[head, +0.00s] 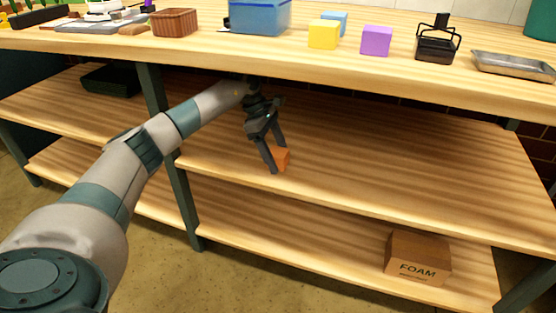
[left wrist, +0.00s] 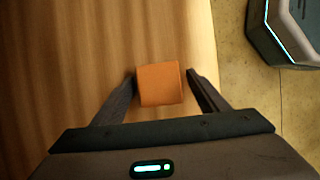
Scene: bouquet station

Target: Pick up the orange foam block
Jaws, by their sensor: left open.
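The orange foam block (head: 283,157) sits on the middle shelf (head: 380,165), near its front edge. My left gripper (head: 276,165) reaches in under the table top and points down at the block, its open fingers partly in front of it. In the left wrist view, the orange foam block (left wrist: 160,85) lies between the two open fingers of my left gripper (left wrist: 162,85). The left finger looks very close to the block, and a small gap shows at the right finger. I cannot tell if either finger touches. My right gripper is in neither view.
The table top above holds a yellow block (head: 323,34), a purple block (head: 376,40), a blue bin (head: 260,16), a brown basket (head: 174,22), a black wire caddy (head: 437,45) and a metal tray (head: 515,67). A FOAM box (head: 417,258) stands on the bottom shelf. The middle shelf is clear to the right.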

